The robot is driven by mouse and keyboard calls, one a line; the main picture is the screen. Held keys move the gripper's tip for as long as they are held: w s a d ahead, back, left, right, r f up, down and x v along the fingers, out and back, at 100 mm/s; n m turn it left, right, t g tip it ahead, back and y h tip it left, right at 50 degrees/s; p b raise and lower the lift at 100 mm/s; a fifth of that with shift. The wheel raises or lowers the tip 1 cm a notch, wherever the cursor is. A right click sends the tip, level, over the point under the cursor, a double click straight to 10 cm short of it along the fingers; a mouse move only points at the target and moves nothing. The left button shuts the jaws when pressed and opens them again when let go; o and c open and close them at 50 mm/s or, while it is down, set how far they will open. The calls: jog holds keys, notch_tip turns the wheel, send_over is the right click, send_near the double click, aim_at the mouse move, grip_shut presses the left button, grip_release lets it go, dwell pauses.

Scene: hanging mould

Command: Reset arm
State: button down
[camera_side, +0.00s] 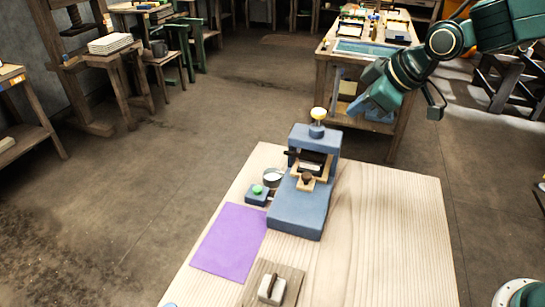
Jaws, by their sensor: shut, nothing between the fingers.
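My gripper (362,106) hangs in the air at the upper right, above and to the right of the blue press-like frame. It is shut and holds nothing. The blue frame (296,211) stands on the pale wooden table (390,240), with a yellow-white knob (318,114) on top. A dark bar and a small wooden piece with a brown knob (307,177) sit inside the frame's opening. My gripper is apart from all of these.
A purple sheet (229,242) lies left of the frame. A pale block (271,289) sits on a wooden board in front. The table's right side is clear.

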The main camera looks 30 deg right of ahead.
jog(key=s+d+r+m+g+h, duration=0.1)
jog(key=s+d+m, duration=0.3)
jog(key=s, duration=0.9)
jog(key=s+d+r+m, duration=0.1)
jog(key=s+d+m, duration=0.2)
jog(key=s, duration=1)
jog(key=shift+s+d+r+m+g+h, duration=0.4)
jog(key=shift+d, duration=1.1)
